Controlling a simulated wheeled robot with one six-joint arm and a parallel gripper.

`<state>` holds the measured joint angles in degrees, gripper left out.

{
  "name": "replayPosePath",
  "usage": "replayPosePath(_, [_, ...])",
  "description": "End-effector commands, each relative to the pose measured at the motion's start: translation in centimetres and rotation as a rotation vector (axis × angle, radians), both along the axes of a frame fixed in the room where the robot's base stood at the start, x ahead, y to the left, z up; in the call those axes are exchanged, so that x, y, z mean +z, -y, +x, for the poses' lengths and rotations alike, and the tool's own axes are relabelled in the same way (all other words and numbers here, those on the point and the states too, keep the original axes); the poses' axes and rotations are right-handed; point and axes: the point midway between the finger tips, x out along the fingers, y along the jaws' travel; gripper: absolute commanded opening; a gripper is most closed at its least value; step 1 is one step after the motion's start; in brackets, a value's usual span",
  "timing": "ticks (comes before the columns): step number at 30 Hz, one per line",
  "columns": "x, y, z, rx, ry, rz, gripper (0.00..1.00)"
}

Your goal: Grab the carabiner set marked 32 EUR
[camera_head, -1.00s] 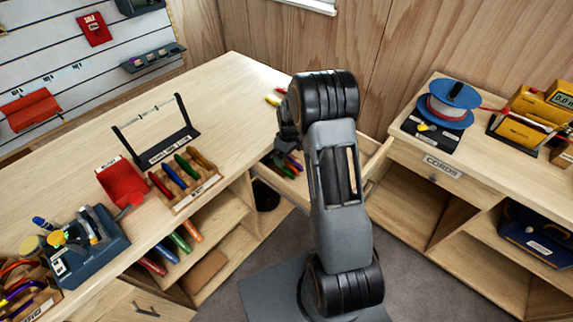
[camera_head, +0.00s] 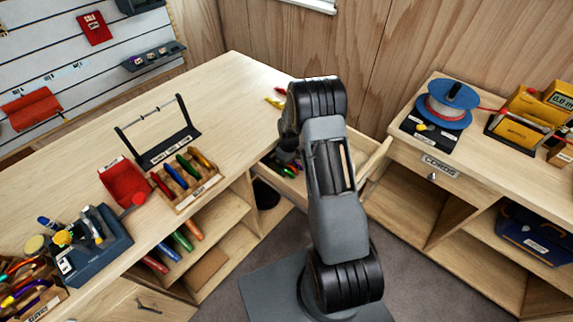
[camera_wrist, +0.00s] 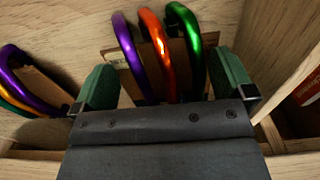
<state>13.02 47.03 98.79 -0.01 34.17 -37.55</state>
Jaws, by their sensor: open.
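In the wrist view, a carabiner set with purple, orange and green carabiners (camera_wrist: 157,50) on a brown card lies in a wooden drawer (camera_wrist: 285,45). My gripper (camera_wrist: 163,82) is open, with one green finger on each side of this set. A second set (camera_wrist: 30,80), with purple, orange and green carabiners, lies to the left, outside the fingers. I cannot read a price on either set. In the head view, my gripper (camera_head: 287,156) is down at the open drawer (camera_head: 374,160), and my arm hides much of it.
A right counter (camera_head: 470,155) holds a blue cord spool (camera_head: 450,100). The drawer walls stand close around my gripper.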

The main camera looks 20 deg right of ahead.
Motion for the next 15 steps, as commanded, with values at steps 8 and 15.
replayPosePath(8, [-0.26, 0.00, -0.01, 0.000, 0.000, 0.000, 1.00])
replayPosePath(15, [-0.47, 0.00, -0.01, 0.000, 0.000, 0.000, 1.00])
